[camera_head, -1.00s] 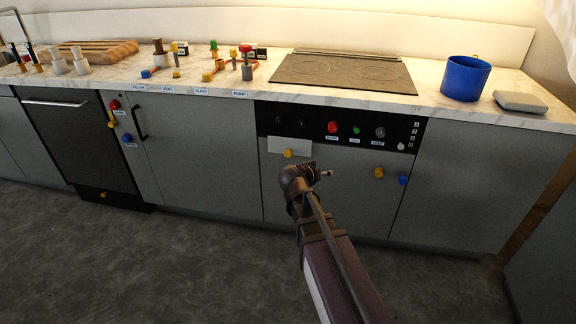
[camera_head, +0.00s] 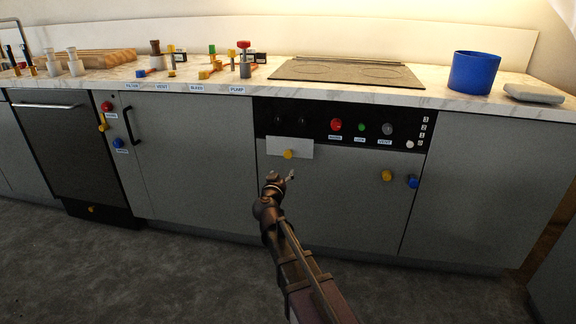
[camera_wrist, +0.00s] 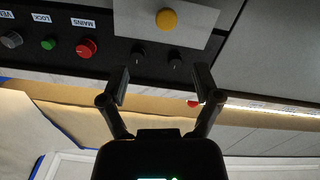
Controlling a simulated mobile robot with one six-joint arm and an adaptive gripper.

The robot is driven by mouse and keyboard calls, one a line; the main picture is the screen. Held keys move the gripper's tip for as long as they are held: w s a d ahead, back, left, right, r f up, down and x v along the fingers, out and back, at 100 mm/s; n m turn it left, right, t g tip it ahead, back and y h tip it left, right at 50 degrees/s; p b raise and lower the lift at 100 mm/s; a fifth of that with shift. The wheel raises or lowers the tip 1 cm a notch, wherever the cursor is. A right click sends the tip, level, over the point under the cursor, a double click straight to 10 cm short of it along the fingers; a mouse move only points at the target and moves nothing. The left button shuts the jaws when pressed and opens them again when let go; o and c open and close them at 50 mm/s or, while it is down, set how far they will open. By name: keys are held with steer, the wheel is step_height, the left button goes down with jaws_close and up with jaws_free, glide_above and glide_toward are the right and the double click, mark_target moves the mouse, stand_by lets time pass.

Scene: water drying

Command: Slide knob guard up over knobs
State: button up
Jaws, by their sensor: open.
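The knob guard is a pale grey flat plate (camera_head: 268,147) with a yellow round grip (camera_head: 288,154). It sits low on the oven front, below two dark knobs (camera_head: 300,121) on the black panel. In the wrist view, the guard (camera_wrist: 205,17) and its yellow grip (camera_wrist: 166,19) are at the top, with the two knobs (camera_wrist: 138,55) uncovered beside the plate. My gripper (camera_head: 282,177) is just below the guard in the head view. In the wrist view, my gripper's two fingers (camera_wrist: 160,82) are spread apart and empty, and no contact with the guard shows.
The panel also bears a red MAINS button (camera_head: 336,125), a green button (camera_head: 361,127) and a grey knob (camera_head: 387,129). Yellow (camera_head: 387,175) and blue (camera_head: 413,181) knobs stick out at the right. The counter above holds a cooktop (camera_head: 350,70) and blue pot (camera_head: 473,72).

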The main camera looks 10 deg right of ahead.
mark_target(288, 155)
steer(key=shift+w+a+f, duration=0.15)
steer(key=shift+a+f, duration=0.05)
steer(key=shift+a, duration=0.15)
steer(key=x, duration=1.3)
steer(key=shift+w+d+r, duration=0.1)
steer(key=shift+w+r, duration=0.05)
steer(key=shift+w, duration=0.25)
jaws_close()
steer(key=shift+r, duration=0.15)
